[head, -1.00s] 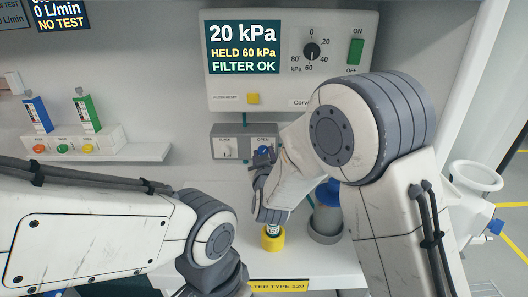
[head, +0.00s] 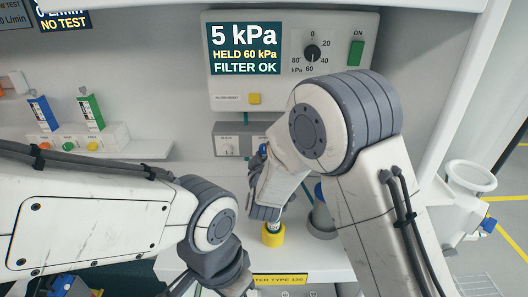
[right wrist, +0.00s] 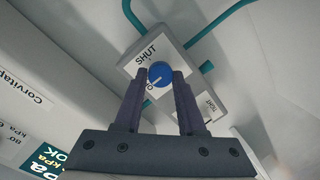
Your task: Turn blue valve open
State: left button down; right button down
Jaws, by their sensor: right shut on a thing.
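The blue valve knob (right wrist: 161,74) sits on a light grey plate (right wrist: 193,52) with the word SHUT beside it and a second label partly hidden by a finger. A white line on the knob points toward that second label. My right gripper (right wrist: 162,82) is shut on the knob, one dark finger on each side. In the head view the knob (head: 262,149) is a small blue spot under the display panel, mostly hidden by my right gripper (head: 262,158). My left arm comes in from the left; its fingers are out of the frame.
The display (head: 244,48) reads 5 kPa, HELD 60 kPa, FILTER OK. A black dial (head: 312,53) and green switch (head: 357,53) sit beside it. A yellow cup (head: 273,235) and a grey holder (head: 322,222) stand on the shelf below my right arm.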

jog(key=c, duration=0.5)
grip_release()
jog(key=shift+s, duration=0.1)
jog(key=s+r+b, duration=0.1)
jog(key=s, duration=0.9)
jog(key=shift+b, duration=0.35)
jog(key=shift+s+r, duration=0.1)
